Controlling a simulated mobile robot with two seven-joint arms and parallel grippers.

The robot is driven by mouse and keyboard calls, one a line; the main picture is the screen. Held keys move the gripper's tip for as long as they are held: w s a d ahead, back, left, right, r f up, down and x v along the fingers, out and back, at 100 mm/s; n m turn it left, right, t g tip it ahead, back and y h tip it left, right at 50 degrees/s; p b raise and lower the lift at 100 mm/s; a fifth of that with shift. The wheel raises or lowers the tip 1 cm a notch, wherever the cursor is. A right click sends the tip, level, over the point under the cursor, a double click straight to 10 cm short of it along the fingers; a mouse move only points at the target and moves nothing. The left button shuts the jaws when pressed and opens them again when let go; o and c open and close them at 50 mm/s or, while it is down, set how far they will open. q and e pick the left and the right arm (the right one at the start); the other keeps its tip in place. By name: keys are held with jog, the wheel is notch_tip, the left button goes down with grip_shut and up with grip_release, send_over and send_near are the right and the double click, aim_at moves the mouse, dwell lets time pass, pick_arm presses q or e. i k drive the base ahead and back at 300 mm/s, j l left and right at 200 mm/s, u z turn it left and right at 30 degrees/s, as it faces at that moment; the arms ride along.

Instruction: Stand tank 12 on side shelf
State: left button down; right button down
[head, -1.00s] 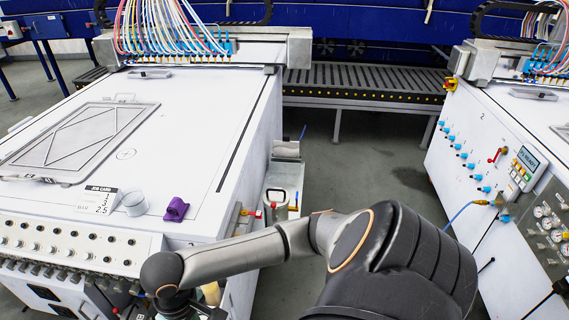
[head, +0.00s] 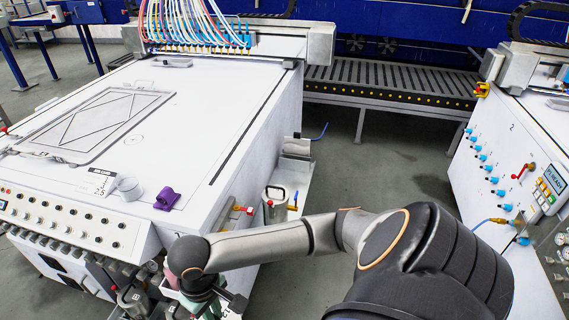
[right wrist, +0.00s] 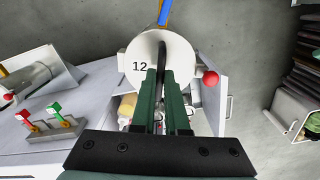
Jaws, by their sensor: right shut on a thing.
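Tank 12 (right wrist: 181,62) is a pale round vessel marked "12" with a dark handle on top. It fills the middle of the right wrist view. My right gripper (right wrist: 166,98) has its green fingers shut on that handle. In the head view my right gripper (head: 208,303) is low at the bottom edge, by the white machine's front right corner; my arm hides much there, and I cannot make out tank 12. The side shelf (head: 302,186) juts from that machine's right side, with a grey canister (head: 275,207) on it. My left gripper is out of view.
The white machine (head: 190,110) carries a grey cup (head: 129,188) and a purple piece (head: 166,199) near its front. A second machine (head: 478,180) stands at right, with bare floor between. In the wrist view, red and green levers (right wrist: 45,120) stand at left.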

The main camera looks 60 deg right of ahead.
aim_at(286, 185)
jog(key=l+u, duration=0.1)
jog(key=l, duration=0.3)
jog(key=k+l+u, duration=0.1)
jog(key=l, duration=0.3)
jog(key=k+l+u, duration=0.1)
jog(key=l, duration=0.3)
jog(key=k+l+u, duration=0.1)
jog(key=l, duration=0.3)
jog(key=k+l+u, duration=0.1)
jog(key=l, duration=0.25)
jog(key=l+u, duration=0.1)
jog(key=l, duration=0.4)
jog(key=k+l+u, duration=0.15)
jog(key=l, duration=0.35)
jog(key=l+u, duration=0.1)
jog(key=l, duration=0.4)
jog(key=k+l+u, duration=0.1)
jog(key=l, duration=0.4)
